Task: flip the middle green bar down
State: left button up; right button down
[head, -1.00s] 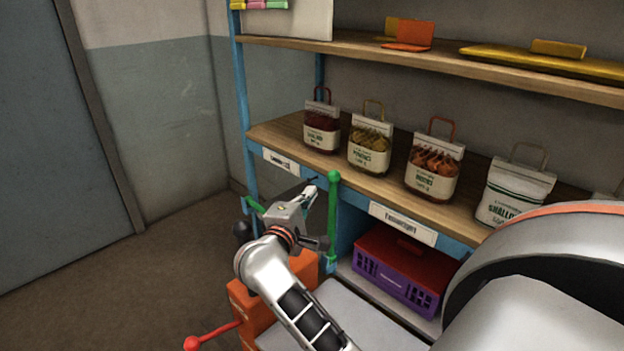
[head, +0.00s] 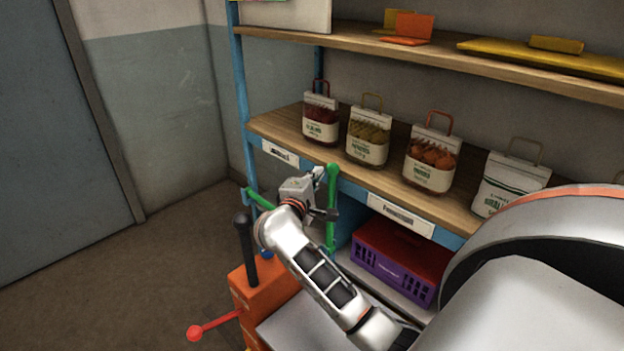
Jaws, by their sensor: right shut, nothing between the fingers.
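An upright green bar (head: 332,220) with a rounded top stands at the shelf's front, left of the purple crate. A second green bar (head: 260,199) slants at the shelf's left post, partly hidden behind my gripper. I cannot tell for sure which of them is the middle one. My right gripper (head: 319,177) is shut and empty, its tips close to the upper part of the upright bar. I cannot tell whether they touch it. My left gripper is not in view.
Several labelled sacks (head: 367,140) stand on the wooden shelf (head: 285,130) above. A purple crate (head: 392,272) sits below. An orange stand (head: 261,289) with a black lever (head: 244,245) and a red-knobbed lever (head: 195,332) is beside my arm. Floor at left is clear.

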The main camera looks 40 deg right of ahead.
jog(key=shift+x, duration=1.15)
